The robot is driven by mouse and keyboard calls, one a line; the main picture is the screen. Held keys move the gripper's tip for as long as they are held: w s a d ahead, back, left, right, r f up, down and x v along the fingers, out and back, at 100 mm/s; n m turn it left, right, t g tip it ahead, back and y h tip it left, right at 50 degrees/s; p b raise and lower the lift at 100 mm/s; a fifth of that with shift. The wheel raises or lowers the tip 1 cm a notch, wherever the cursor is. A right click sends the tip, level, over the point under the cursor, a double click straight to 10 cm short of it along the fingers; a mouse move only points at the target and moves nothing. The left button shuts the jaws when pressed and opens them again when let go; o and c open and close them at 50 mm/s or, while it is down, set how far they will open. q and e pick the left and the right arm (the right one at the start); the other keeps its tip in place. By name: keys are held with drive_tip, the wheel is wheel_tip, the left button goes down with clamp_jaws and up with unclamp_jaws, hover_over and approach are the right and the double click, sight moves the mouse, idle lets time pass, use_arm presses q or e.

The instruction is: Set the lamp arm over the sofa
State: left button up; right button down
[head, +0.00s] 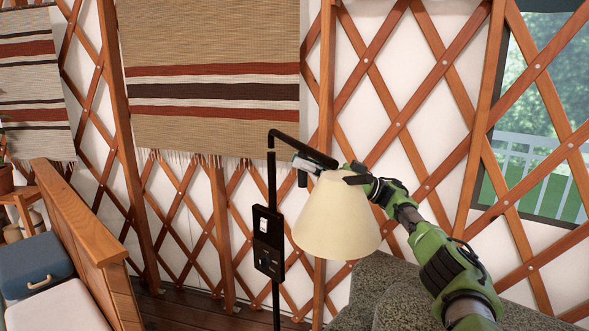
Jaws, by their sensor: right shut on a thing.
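The floor lamp has a thin black pole (273,190), a black arm bending to the right at its top, and a cream cone shade (337,218) hanging from it. My right gripper (318,164) comes in from the right and is shut on the lamp arm just above the shade. The fingertips are small and partly merge with the dark arm. The grey speckled sofa (392,290) is at the bottom right, partly hidden by my right arm. In the picture the shade is above the sofa's left part; its exact depth I cannot tell. My left gripper is out of view.
A black box with a white switch (268,240) shows at the pole. A wooden-framed bench (78,210) with a blue case (35,264) is at the left. The lattice wall stands close behind. Some dark wood floor (185,308) is bare left of the pole.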

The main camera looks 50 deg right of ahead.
drive_tip(key=shift+s+d, duration=0.25)
drive_tip(key=shift+d, duration=0.5)
drive_tip(key=c, duration=1.9)
unclamp_jaws()
